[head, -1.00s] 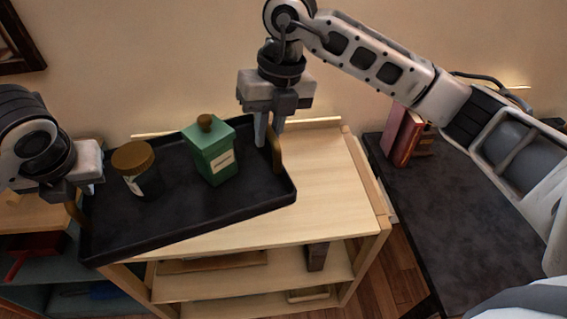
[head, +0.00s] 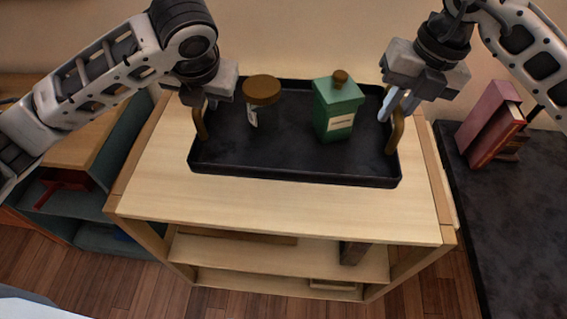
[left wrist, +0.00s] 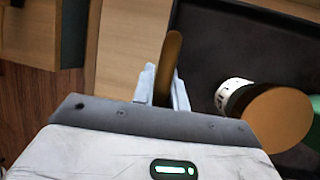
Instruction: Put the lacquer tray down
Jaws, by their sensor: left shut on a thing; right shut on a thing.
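The black lacquer tray (head: 290,163) is level over the light wooden shelf unit's top; whether it touches the wood I cannot tell. On it stand a jar with a brown lid (head: 262,90) at left and a green canister (head: 338,108) with a brown knob at right. My left gripper (head: 204,104) is shut on the tray's left handle (head: 200,124); in the left wrist view the brown handle (left wrist: 168,68) sits between the fingers. My right gripper (head: 398,104) is shut on the right handle (head: 396,132).
The light wooden shelf unit (head: 280,211) has bare top in front of the tray. A dark table (head: 500,210) with red books (head: 490,122) stands at right. A blue-grey shelf (head: 120,150) stands at left, with a red object (head: 66,182) on it.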

